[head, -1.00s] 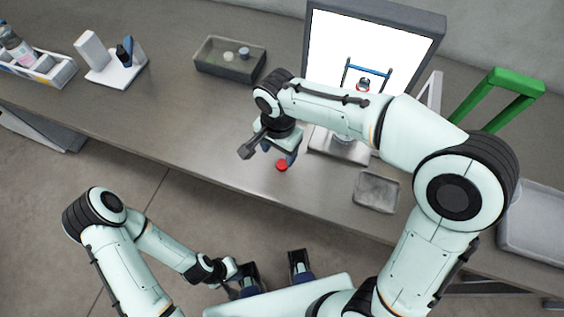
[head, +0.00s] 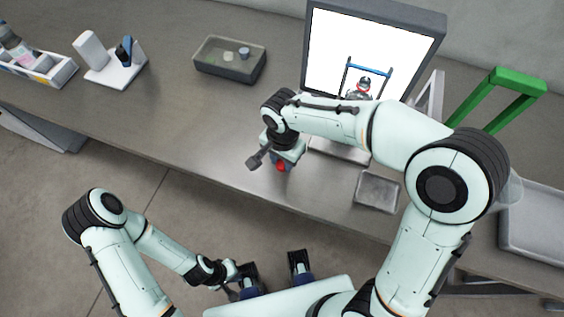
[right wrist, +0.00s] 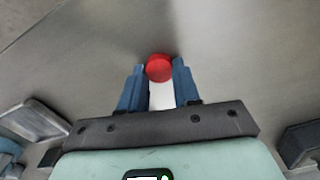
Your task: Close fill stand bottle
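A red cap (head: 280,167) is at the front part of the bench. My right gripper (right wrist: 159,72) points down over it, and its two blue fingers stand on either side of the cap (right wrist: 159,66) at its tips. I cannot tell whether they press on it.
A grey bin (head: 230,72) with small items is at the back. A shallow grey tray (head: 377,192) lies right of my right gripper. A green frame (head: 500,95) and a larger tray (head: 545,225) are at the right. White holders stand at the left; the bench between is clear.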

